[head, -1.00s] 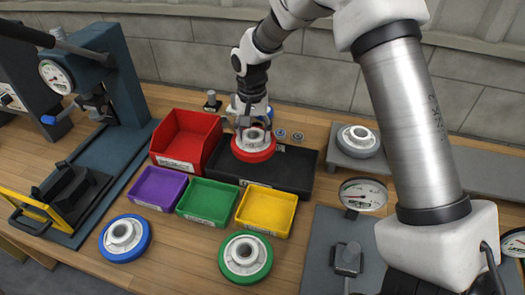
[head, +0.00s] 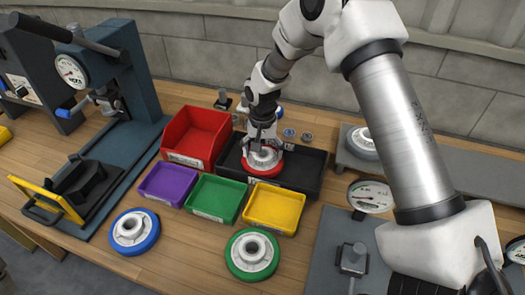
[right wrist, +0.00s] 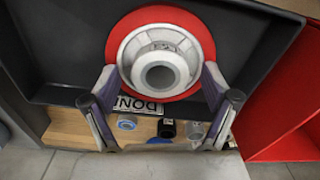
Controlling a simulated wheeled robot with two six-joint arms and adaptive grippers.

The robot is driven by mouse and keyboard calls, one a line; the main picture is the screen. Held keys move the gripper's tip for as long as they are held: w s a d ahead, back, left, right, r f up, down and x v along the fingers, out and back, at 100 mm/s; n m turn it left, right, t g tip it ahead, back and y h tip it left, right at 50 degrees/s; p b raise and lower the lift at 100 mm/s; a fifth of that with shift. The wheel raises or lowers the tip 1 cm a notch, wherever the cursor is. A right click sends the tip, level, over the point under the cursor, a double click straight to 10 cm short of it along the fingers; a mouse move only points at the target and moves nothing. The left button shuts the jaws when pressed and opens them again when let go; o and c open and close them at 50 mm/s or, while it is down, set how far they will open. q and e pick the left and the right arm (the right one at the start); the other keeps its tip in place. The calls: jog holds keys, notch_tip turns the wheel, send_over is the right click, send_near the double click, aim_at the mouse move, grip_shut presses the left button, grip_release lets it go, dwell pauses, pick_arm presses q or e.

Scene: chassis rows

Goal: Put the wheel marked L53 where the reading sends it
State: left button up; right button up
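The red-rimmed wheel (head: 261,168) with a pale hub lies in the black tray (head: 308,181). In the right wrist view the wheel (right wrist: 160,62) carries a small upside-down mark, hard to read, and the tray (right wrist: 60,50) has a label seemingly reading DONE. My right gripper (head: 263,147) is over the wheel. My left gripper is not in view.
A red bin (head: 190,158), purple (head: 168,201), green (head: 212,215) and yellow (head: 272,228) trays stand nearby. Blue (head: 134,247) and green (head: 252,275) wheels lie in front. A press with a gauge (head: 70,70) stands left; another gauge (head: 370,195) and grey wheel (head: 362,143) are right.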

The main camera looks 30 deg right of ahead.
notch_tip(320, 180, up, 12)
jog(key=shift+r+b, duration=0.2)
jog(key=shift+b, duration=0.2)
dwell(0.5)
